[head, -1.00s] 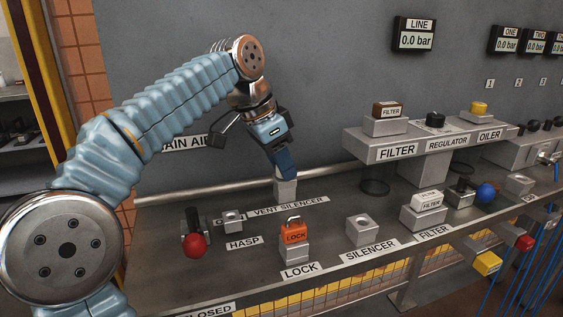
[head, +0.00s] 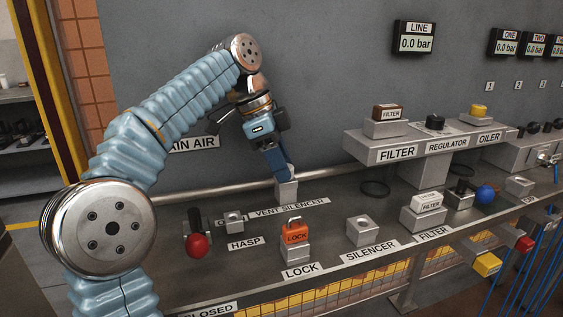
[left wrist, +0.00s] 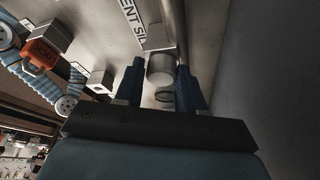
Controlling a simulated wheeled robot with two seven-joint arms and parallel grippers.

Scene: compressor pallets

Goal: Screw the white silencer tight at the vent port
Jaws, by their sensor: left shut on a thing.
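My left gripper (head: 282,172) points down at the grey vent port block (head: 286,190), behind the VENT SILENCER label (head: 289,207). In the left wrist view its two dark blue fingers (left wrist: 161,88) are shut on a short pale cylinder, the silencer (left wrist: 160,68). The silencer's far end is at the vent port block (left wrist: 157,37); whether it is fully seated I cannot tell. In the head view the fingers hide the silencer. My right gripper is not in view.
An orange lock (head: 295,232) sits on its block in front, with a red-knobbed lever (head: 197,245) to the left. The SILENCER block (head: 361,229) is empty. A pipe (head: 225,192) runs behind the port. The filter shelf (head: 425,143) stands to the right.

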